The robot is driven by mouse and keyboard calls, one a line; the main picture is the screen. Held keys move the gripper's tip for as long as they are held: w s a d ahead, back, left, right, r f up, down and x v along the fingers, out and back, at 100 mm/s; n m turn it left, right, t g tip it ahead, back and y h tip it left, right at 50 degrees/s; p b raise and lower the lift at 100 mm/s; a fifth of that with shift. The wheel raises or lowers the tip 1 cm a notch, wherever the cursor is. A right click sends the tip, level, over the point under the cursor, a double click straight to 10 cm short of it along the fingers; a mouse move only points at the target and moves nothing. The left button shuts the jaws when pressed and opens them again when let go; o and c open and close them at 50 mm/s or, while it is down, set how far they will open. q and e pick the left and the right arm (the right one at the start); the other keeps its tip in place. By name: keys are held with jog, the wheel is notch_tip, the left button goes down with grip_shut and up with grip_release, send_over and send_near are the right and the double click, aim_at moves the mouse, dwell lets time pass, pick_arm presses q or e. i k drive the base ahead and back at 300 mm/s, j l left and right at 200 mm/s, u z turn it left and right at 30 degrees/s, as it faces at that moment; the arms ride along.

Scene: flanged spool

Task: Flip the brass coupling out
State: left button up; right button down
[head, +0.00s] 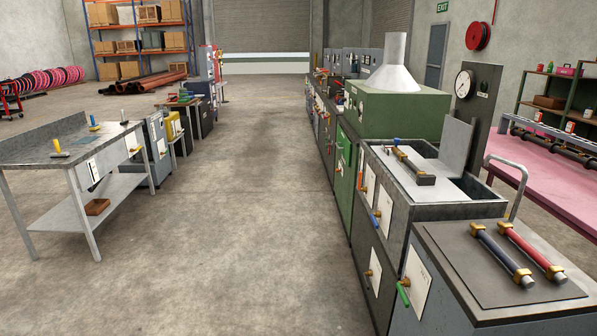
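Neither of my grippers shows in the head view. I cannot single out a brass coupling for certain. Brass-coloured fittings show on the ends of two bars on the dark top of the near right cabinet (455,262). One bar is dark blue (500,254) and the other is red (525,246); they lie side by side. A dark bar with a block end (412,167) lies across the open grey tank (440,212) behind that cabinet. Small brass-coloured fittings on the cabinet fronts are too small to make out.
A metal table (60,143) with yellow-handled items stands at the left. A green hooded machine (400,105) stands beyond the tank. A pink-topped bench (560,190) is at the far right. The concrete floor aisle (240,220) between the rows is clear.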

aim_at(397, 150)
jog(key=i+z, duration=0.1)
jog(key=i, duration=0.55)
jog(key=i+j, duration=0.1)
jog(key=i, duration=0.6)
jog(key=i+j+z, duration=0.15)
jog(key=i, duration=0.5)
jog(key=i+l, duration=0.1)
jog(key=i, duration=0.35)
jog(key=i+l, duration=0.1)
jog(key=i, duration=0.35)
